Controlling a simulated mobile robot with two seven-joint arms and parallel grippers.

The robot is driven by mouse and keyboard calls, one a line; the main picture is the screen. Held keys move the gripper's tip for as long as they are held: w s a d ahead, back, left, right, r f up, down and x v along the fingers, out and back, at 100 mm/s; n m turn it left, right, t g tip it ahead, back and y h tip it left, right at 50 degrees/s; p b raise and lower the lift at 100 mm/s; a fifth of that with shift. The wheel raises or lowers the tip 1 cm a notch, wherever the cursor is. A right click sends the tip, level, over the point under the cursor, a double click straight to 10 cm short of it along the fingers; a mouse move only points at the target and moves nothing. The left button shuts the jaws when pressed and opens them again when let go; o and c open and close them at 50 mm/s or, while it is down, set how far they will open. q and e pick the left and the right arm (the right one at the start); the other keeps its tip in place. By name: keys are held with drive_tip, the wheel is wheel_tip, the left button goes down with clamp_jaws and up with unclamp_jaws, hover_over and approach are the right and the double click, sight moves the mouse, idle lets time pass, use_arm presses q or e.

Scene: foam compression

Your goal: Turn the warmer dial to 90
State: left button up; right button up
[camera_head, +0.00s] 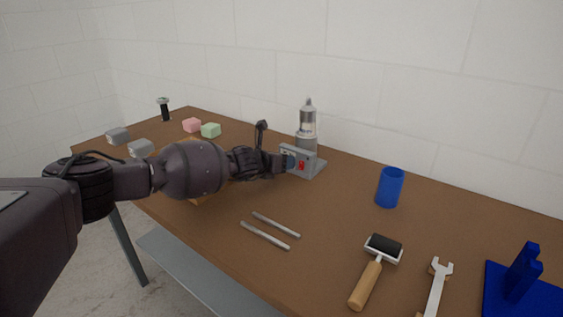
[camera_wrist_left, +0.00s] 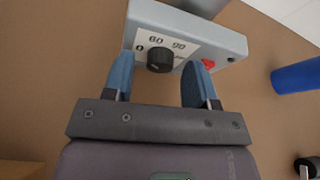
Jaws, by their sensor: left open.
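The warmer (camera_head: 312,166) is a grey box with a metal cylinder on top, at the back middle of the table in the head view. In the left wrist view, its front panel (camera_wrist_left: 185,25) shows a black dial (camera_wrist_left: 160,60), the marks 0, 60 and 90, and a red switch (camera_wrist_left: 208,64). My left gripper (camera_wrist_left: 158,80) is open, with blue fingertips on either side of the dial, apart from it. The dial's pointer is too small to read. In the head view my left gripper (camera_head: 286,162) is at the warmer's front and hides the dial. My right gripper is not in view.
A blue cup (camera_head: 390,188) stands right of the warmer. Two metal tools (camera_head: 265,235), a roller (camera_head: 376,268), a wrench (camera_head: 437,285) and a blue stand (camera_head: 523,285) lie nearer the front. Pink (camera_head: 192,125) and green (camera_head: 211,130) blocks sit behind my left arm.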

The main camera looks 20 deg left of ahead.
use_arm(q)
drive_tip(key=c, duration=0.9)
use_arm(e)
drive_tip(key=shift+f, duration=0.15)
use_arm(q)
drive_tip(key=shift+d+r+m+y+p, duration=0.15)
drive_tip(key=shift+r+m+y+p, duration=0.05)
drive_tip(key=shift+m+y+p, duration=0.35)
drive_tip(key=shift+m+t+y+p, duration=0.25)
drive_tip(key=shift+m+t+p, duration=0.05)
drive_tip(key=shift+m+p, duration=0.15)
drive_tip(key=shift+m, duration=0.3)
drive_tip(key=shift+f, duration=0.1)
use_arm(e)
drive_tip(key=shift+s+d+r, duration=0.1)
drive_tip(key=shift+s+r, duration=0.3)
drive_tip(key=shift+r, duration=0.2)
